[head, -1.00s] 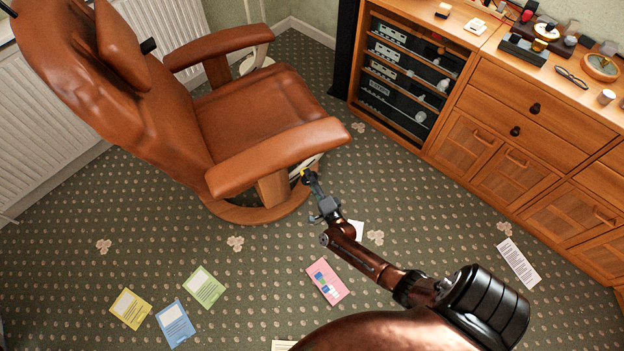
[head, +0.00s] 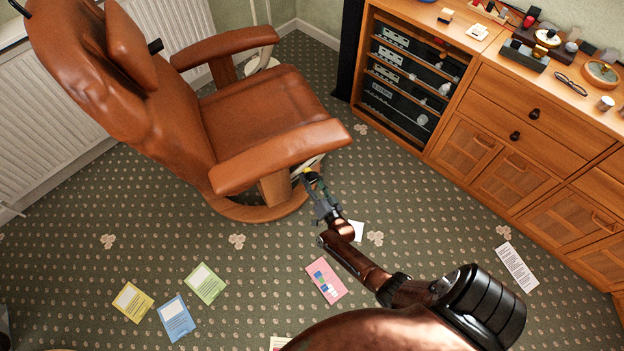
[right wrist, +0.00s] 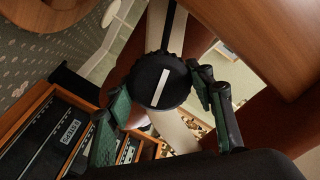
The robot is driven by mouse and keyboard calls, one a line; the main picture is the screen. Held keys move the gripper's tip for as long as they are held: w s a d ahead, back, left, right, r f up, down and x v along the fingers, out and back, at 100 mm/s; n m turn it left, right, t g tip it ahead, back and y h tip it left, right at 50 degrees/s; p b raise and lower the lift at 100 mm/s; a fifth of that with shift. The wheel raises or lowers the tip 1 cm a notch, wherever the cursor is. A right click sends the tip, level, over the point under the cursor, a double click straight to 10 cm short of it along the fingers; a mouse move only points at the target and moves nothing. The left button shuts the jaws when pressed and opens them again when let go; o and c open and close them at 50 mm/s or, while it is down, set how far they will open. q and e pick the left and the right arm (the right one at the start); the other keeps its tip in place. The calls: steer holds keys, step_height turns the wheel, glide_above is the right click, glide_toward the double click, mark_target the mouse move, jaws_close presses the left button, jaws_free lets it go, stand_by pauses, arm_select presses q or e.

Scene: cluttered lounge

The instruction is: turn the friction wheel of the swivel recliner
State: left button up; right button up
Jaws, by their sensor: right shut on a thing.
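The brown leather swivel recliner (head: 270,105) stands at the upper left on a round wooden base (head: 250,212). In the right wrist view its friction wheel (right wrist: 163,88) is a black, ridged disc with a white stripe, mounted on a pale bar. My right gripper (head: 309,176) is below the front of the near armrest (head: 280,155), at the recliner's side. In the right wrist view the green-padded fingers of my right gripper (right wrist: 160,108) are on either side of the wheel, shut on it. My left gripper is not in view.
A wooden cabinet (head: 500,115) with a rack of electronics (head: 408,85) stands at the right. Yellow (head: 132,302), blue (head: 176,318), green (head: 205,284) and pink (head: 326,280) leaflets lie on the patterned carpet. A radiator (head: 50,130) is behind the recliner.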

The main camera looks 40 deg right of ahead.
steer(key=shift+n, duration=0.3)
steer(key=o, duration=1.2)
steer(key=shift+c, duration=0.2)
steer(key=shift+s, duration=0.25)
steer(key=v, duration=1.1)
steer(key=shift+s+a, duration=0.2)
steer(key=shift+s, duration=0.05)
steer(key=shift+f, duration=0.1)
